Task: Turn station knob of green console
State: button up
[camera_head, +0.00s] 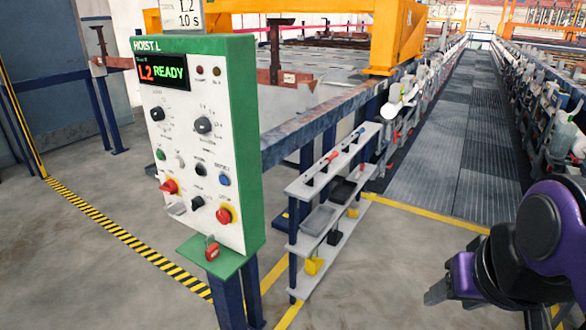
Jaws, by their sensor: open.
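The green console (246,130) stands left of centre on dark blue legs, with a white front headed "HOIST L" and a screen (163,72) reading "L2 READY". Two large black dial knobs sit below the screen, a left one (158,114) and a right one (204,125). Their labels are too small to read, so I cannot tell which is the station knob. Smaller black knobs, coloured buttons and red-on-yellow controls sit lower. My gripper (440,292), purple and black, is at the lower right, open, well apart from the console. Its fingertips show only partly.
A shelf rack (329,190) with trays and small tools stands just right of the console, between it and my gripper. A red padlock (211,252) is on the console's lower green ledge. A grated walkway (455,150) runs back between racks. The floor before the console is clear.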

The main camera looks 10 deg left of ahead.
aim_at(156, 112)
jog(key=u, duration=1.3)
